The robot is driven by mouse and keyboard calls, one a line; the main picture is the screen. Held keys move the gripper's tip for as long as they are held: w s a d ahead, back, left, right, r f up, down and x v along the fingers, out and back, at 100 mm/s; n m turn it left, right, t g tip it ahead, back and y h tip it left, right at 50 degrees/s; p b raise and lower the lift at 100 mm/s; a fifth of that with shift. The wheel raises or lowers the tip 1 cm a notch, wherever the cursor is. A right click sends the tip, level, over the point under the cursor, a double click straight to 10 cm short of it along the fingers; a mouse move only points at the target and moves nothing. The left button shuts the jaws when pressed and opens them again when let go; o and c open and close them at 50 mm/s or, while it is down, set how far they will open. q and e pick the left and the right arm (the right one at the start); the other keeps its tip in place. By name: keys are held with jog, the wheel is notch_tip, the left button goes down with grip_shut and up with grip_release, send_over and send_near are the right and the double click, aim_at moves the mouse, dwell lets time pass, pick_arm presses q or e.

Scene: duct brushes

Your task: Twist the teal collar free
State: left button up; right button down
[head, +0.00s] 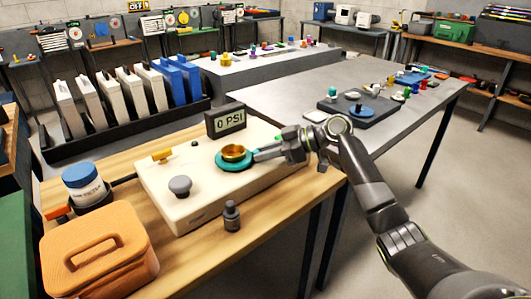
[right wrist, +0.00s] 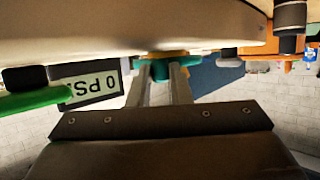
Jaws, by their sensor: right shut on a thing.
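The teal collar (head: 235,160) is a flat ring around a brass fitting (head: 234,152) on top of a cream panel box (head: 190,208). My right gripper (head: 256,156) reaches in from the right at the collar's edge. In the right wrist view, where the scene appears upside down, its two fingers (right wrist: 160,78) close on the teal collar (right wrist: 160,68). The collar's far side is hidden there. A display (head: 226,119) behind the fitting reads 0 PSI. My left gripper is not in view.
A yellow-handled valve (head: 162,155), a grey knob (head: 180,186) and a dark grey cylinder (head: 231,216) are near the collar. An orange case (head: 98,248) and a blue-lidded jar (head: 86,184) stand at the left. A grey table (head: 300,95) stands behind.

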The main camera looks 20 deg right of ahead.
jog(key=c, duration=1.3)
grip_release()
jog(key=v, duration=1.7)
jog(key=shift+d+r, duration=0.1)
jog(key=shift+d, duration=0.05)
